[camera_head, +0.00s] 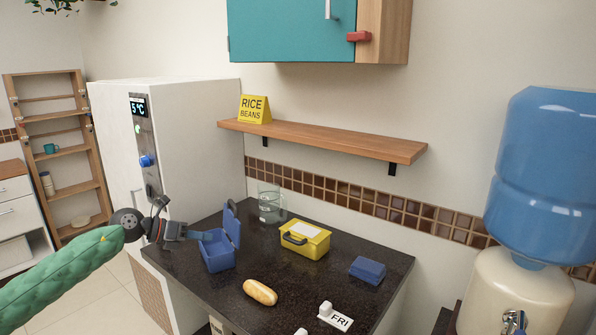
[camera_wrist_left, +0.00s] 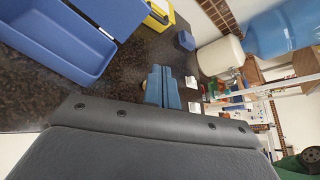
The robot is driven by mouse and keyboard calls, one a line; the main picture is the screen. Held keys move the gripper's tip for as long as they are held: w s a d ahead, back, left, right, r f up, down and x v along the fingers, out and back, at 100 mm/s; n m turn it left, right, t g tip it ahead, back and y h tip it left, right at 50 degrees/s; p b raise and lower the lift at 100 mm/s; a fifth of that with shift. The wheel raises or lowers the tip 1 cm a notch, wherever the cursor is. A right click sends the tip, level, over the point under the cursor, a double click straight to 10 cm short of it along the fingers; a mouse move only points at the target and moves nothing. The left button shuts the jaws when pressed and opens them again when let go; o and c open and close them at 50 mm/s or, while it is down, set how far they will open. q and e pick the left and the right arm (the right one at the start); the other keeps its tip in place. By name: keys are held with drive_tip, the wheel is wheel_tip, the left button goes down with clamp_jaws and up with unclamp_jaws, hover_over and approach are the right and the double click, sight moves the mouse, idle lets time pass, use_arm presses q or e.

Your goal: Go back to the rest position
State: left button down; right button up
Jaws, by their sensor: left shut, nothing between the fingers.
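My left arm, in a green sleeve, comes in from the left in the head view. Its gripper (camera_head: 198,235) is at the left edge of the dark counter, close beside the open blue lunch box (camera_head: 218,255). I cannot tell whether they touch. In the left wrist view the blue fingers (camera_wrist_left: 163,85) are together with nothing between them, and the open blue box (camera_wrist_left: 55,50) lies to their upper left. My right gripper is in neither view.
The counter (camera_head: 210,298) holds a glass pitcher (camera_head: 270,205), yellow box (camera_head: 305,240), small blue box (camera_head: 367,270), bread roll (camera_head: 260,292) and a FRI tag (camera_head: 336,318). A white fridge (camera_head: 195,150) stands behind the gripper. A water dispenser (camera_head: 515,290) stands right.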

use_arm(q)
drive_tip(key=s+a+f+n+t+y, duration=0.4)
drive_tip(key=s+a+f+n+y, duration=0.35)
drive_tip(key=f+n, duration=0.6)
drive_tip(key=s+a+f+n+t+y, duration=0.55)
drive_tip(key=s+a+f+n, duration=0.35)
drive_tip(key=f+n, duration=0.4)
drive_tip(key=s+a+f+n+g+y, duration=0.2)
drive_tip(key=s+a+f+g, duration=0.15)
drive_tip(key=s, duration=0.55)
drive_tip(key=s+a+f+n+g+y, duration=0.25)
drive_tip(key=s+f+g, duration=0.2)
drive_tip(key=s, duration=0.55)
drive_tip(key=s+a+f+n+g+y, duration=0.1)
drive_tip(key=s+a+f+n+g, duration=0.2)
drive_tip(key=s, duration=0.6)
drive_tip(key=s+d+f+n+g+h, duration=0.1)
drive_tip(key=s+d+f+h, duration=0.2)
drive_tip(key=d, duration=0.5)
drive_tip(key=s+d+f+n+g, duration=0.2)
drive_tip(key=d+f, duration=0.3)
drive_tip(key=d, duration=0.4)
drive_tip(key=d+n+h, duration=0.3)
drive_tip(key=d+h, duration=0.1)
drive_tip(key=d, duration=1.5)
drive_tip(key=shift+s+f, duration=0.2)
drive_tip(key=shift+f, duration=0.05)
